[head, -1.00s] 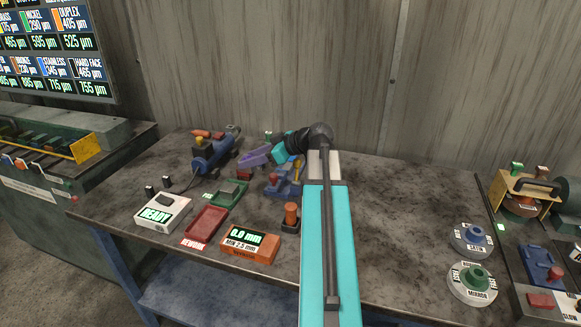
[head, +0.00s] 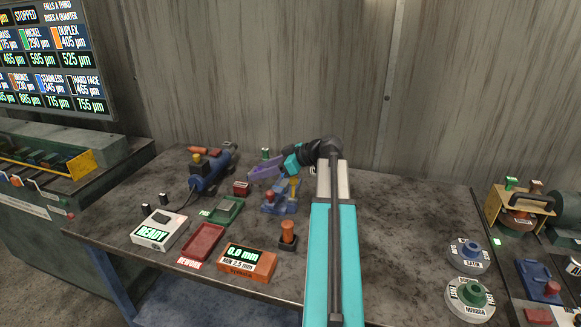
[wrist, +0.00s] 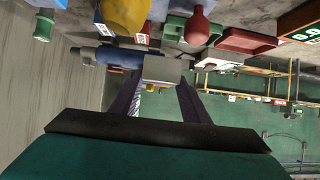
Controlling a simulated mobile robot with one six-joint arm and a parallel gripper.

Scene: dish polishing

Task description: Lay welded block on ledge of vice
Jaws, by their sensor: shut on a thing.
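My gripper (head: 253,176) has purple fingers and reaches left above the bench, just behind and above the blue vice (head: 279,202). The vice has a red knob and a yellow upright part. In the wrist view my gripper (wrist: 160,84) is shut on a grey block, the welded block (wrist: 162,68), held between the fingertips. The block's far side is hidden, and it cannot be made out clearly in the head view. It appears held in the air, apart from the vice. The vice's ledge cannot be made out.
A blue machine (head: 208,172) stands at the back left. A dark red block (head: 241,188), green tray (head: 232,217), red rework tray (head: 222,236), white READY box (head: 143,238) and orange gauge (head: 240,271) crowd the left bench.

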